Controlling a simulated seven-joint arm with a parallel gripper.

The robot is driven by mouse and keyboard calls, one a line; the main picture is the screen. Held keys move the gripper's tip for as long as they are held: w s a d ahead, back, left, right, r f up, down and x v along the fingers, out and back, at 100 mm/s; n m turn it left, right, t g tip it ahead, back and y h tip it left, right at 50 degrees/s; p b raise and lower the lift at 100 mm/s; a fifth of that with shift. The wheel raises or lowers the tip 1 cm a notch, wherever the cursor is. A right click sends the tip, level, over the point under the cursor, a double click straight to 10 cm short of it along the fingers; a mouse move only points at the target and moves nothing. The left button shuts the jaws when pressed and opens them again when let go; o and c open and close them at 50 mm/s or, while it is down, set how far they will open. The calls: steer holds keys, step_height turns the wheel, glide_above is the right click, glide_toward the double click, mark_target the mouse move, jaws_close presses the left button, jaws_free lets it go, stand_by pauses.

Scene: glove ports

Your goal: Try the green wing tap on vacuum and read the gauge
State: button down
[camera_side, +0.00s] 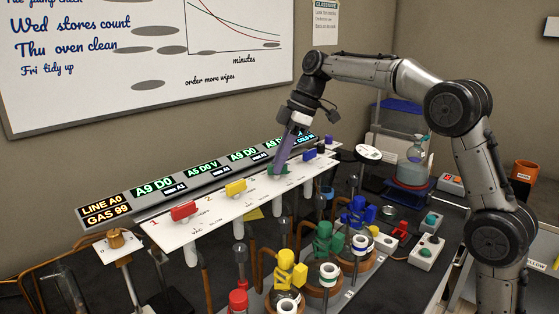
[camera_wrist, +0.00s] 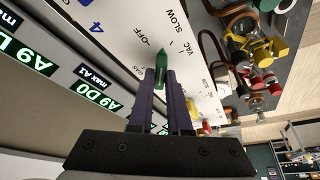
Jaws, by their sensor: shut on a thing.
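The green wing tap (camera_side: 278,170) is third along the white sloped panel (camera_side: 215,207). My gripper (camera_side: 281,163) comes down on it from above, its purple fingers shut on the wing. In the wrist view the green wing (camera_wrist: 161,62) stands between the fingertips (camera_wrist: 160,78). Its visible end points toward the printed OFF mark (camera_wrist: 157,39), with VAC to its right; the exact angle is hard to tell. A round white gauge (camera_side: 368,152) stands beyond the panel's right end; its reading is too small to make out.
Red (camera_side: 184,210), yellow (camera_side: 235,188) and blue (camera_side: 310,154) wing taps flank the green one. A LINE A0, GAS 99 display (camera_side: 105,212) is at the left. Glassware with coloured valves (camera_side: 322,240) crowds the bench in front. A whiteboard (camera_side: 130,60) hangs behind.

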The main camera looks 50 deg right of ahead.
steer(key=n+g, duration=0.1)
steer(key=n, duration=0.2)
steer(key=n+g+y, duration=0.1)
steer(key=n, duration=0.3)
steer(key=shift+w+r, duration=0.15)
steer(key=shift+w, duration=0.05)
steer(key=shift+g, duration=0.3)
steer(key=c, duration=0.9)
jaws_free()
steer(key=shift+o, duration=0.2)
